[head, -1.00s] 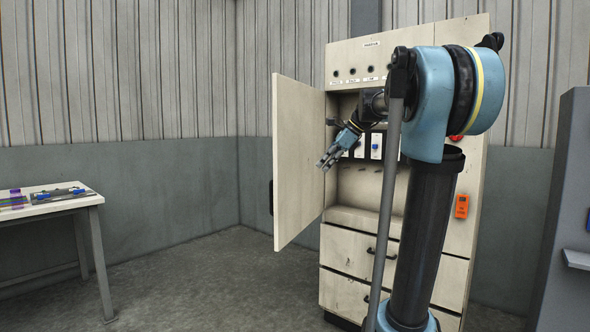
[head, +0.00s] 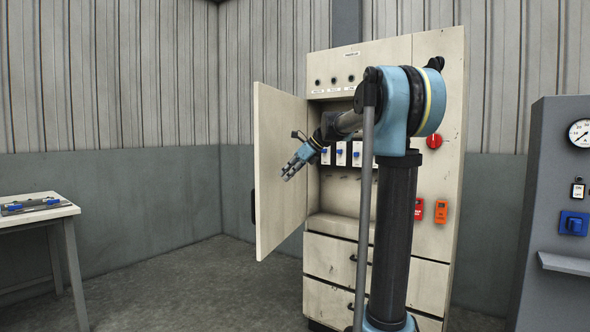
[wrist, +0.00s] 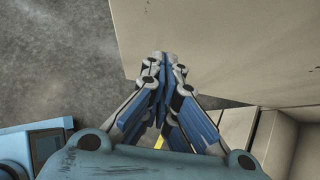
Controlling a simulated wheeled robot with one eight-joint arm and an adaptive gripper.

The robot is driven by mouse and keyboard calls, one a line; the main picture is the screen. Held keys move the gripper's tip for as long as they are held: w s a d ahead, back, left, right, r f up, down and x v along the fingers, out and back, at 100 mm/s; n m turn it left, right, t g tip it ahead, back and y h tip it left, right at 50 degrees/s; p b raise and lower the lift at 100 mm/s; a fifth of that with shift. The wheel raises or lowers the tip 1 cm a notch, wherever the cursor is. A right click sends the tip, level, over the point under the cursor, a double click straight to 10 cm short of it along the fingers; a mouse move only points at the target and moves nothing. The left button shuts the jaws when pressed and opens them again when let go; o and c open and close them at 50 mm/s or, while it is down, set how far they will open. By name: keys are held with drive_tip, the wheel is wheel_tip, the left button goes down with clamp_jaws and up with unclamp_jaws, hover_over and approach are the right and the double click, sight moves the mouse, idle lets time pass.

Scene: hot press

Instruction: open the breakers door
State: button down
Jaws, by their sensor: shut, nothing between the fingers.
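The breakers door (head: 279,190) is a cream panel hinged on the left side of the cabinet (head: 440,170). It stands swung wide open, and the compartment with several blue-and-white breakers (head: 341,153) shows behind it. My gripper (head: 287,177) is in front of the opening, close to the inner face of the door. In the wrist view my gripper (wrist: 163,62) has its fingertips together, with the cream door panel (wrist: 230,50) just beyond them. I cannot tell whether the fingers touch the door. A dark handle (head: 253,207) shows at the door's outer edge.
Drawers (head: 330,262) with dark handles are below the compartment. A red knob (head: 434,141) and an orange device (head: 441,212) are on the cabinet front. A grey cabinet (head: 550,200) stands at right, a table (head: 35,218) at left. Floor (head: 190,285) between table and cabinet is clear.

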sight(268, 183)
drive_tip(key=shift+w+a+f, duration=0.1)
drive_tip(key=shift+w+a, duration=0.15)
drive_tip(key=shift+a, duration=0.45)
drive_tip(key=shift+w+a+f, duration=0.1)
drive_tip(key=shift+w+a, duration=0.2)
drive_tip(key=shift+a, duration=0.35)
drive_tip(key=shift+w+a+f, duration=0.1)
drive_tip(key=shift+w+a, duration=0.15)
drive_tip(key=shift+a, duration=0.45)
